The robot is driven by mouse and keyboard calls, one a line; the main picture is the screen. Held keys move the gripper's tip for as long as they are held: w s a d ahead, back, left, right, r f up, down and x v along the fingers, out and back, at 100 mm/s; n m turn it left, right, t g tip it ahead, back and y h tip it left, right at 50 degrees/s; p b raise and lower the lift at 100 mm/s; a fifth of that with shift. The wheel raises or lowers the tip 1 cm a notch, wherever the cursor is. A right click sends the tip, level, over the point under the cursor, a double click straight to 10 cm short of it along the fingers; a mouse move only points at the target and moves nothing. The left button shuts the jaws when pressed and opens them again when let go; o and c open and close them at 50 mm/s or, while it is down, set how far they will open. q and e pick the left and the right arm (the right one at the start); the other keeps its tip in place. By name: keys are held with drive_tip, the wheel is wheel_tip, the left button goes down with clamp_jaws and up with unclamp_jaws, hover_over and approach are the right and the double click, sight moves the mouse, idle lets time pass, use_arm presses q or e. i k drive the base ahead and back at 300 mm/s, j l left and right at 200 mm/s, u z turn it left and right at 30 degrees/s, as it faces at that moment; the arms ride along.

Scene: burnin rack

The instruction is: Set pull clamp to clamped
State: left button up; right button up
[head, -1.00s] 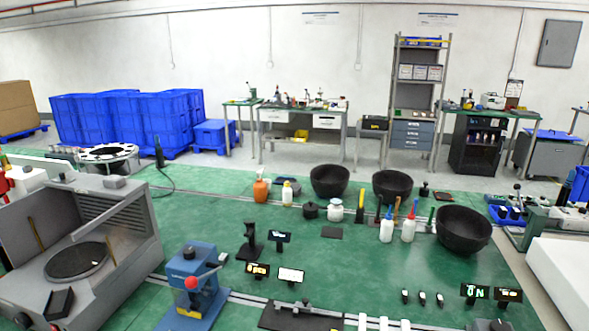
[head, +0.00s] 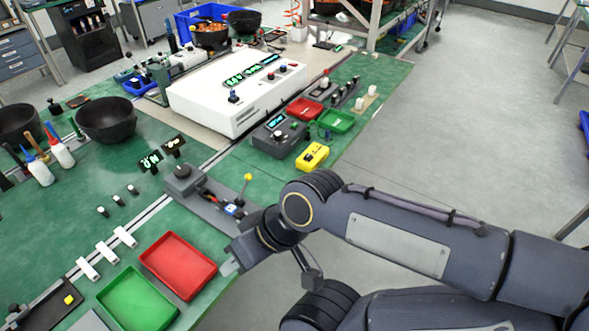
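A grey fixture (head: 205,196) stands on the green bench near the middle of the head view. It has a yellow-knobbed lever (head: 247,179) standing up at its right end, and small red and blue parts beside the lever. It may be the pull clamp, but I cannot tell for sure, nor whether it is clamped. My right gripper (head: 232,264) is just in front of the fixture, by the right edge of the red tray (head: 178,264). Its fingers are small and partly hidden by the wrist, so their opening is unclear. My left gripper is out of view.
A green tray (head: 138,301) lies beside the red one. A white console (head: 235,95), a grey control box (head: 278,136) and a yellow box (head: 312,156) stand behind. Black bowls (head: 106,120) are at left. Open floor lies to the right of the bench.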

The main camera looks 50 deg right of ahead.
sight(248, 175)
drive_tip(key=z, duration=0.5)
drive_tip(key=l+z, duration=0.1)
drive_tip(key=z, duration=0.35)
drive_tip(key=i+z, duration=0.1)
drive_tip(key=z, duration=0.4)
drive_tip(key=i+l, duration=0.35)
drive_tip(key=l, duration=0.2)
drive_tip(key=i+l+z, duration=0.1)
drive_tip(key=i+l, duration=0.3)
drive_tip(key=l, duration=0.15)
